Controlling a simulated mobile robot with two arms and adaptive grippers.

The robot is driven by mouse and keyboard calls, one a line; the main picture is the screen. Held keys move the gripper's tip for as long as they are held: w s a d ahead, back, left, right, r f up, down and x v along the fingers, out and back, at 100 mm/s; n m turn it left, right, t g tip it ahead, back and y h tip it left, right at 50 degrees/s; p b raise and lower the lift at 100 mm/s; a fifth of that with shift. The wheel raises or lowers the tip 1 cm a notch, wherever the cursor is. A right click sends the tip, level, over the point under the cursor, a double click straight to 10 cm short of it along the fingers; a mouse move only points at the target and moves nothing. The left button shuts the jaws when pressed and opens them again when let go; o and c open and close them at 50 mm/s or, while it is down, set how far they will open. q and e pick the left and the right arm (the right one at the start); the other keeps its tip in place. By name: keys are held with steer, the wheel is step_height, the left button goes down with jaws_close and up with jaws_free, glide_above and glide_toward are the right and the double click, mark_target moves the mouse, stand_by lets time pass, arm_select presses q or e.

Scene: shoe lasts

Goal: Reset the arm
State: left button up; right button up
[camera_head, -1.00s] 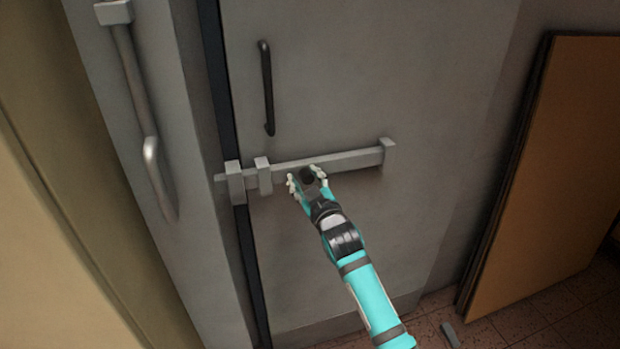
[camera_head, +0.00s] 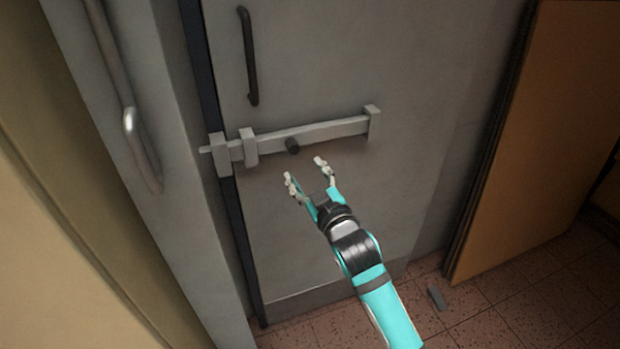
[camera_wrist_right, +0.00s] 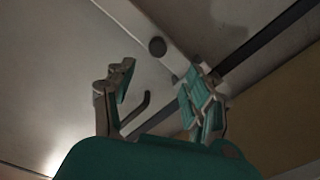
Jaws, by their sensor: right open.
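My right gripper (camera_head: 305,174) is open and empty in front of the grey door (camera_head: 330,235). Its fingers are spread below the dark round knob (camera_head: 292,146) on the sliding bolt (camera_head: 325,131), apart from it. In the right wrist view the two fingers (camera_wrist_right: 155,93) stand apart, and the knob (camera_wrist_right: 157,46) shows beyond them on the bar. My left gripper is not in view.
A dark vertical handle (camera_head: 249,56) is on the door above the bolt. A metal handle (camera_head: 140,150) is on the grey panel at left. A small grey piece (camera_head: 437,298) lies on the tiled floor.

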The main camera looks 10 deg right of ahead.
steer(key=shift+v, duration=0.75)
step_height(320, 180, down, 24)
steer(key=s+d+m+g+h, duration=0.1)
steer(key=s+d+m+g, duration=0.15)
steer(key=g, duration=0.25)
steer(key=s+d+f+g+h, duration=0.1)
steer(key=s+f+g, duration=0.1)
steer(key=s+f, duration=0.45)
steer(key=s+d+f+g, duration=0.1)
steer(key=s+d+f, duration=0.15)
steer(key=f, duration=0.75)
steer(key=s+d+f+m+g+h, duration=0.1)
steer(key=s+d+f+g, duration=0.1)
steer(key=s+f, duration=0.7)
steer(key=s+d+f+m+g, duration=0.1)
steer(key=s+d+f+g, duration=0.15)
steer(key=s+f, duration=0.65)
steer(key=s+d+f+g, duration=0.1)
steer(key=s+f+g, duration=0.1)
steer(key=s, duration=0.9)
steer(key=s+d+f+m+g+h, duration=0.1)
steer(key=s+d+f+g, duration=0.1)
steer(key=s, duration=0.9)
steer(key=shift+s+d+f, duration=0.2)
steer(key=shift+d+f, duration=0.05)
steer(key=shift+d, duration=0.1)
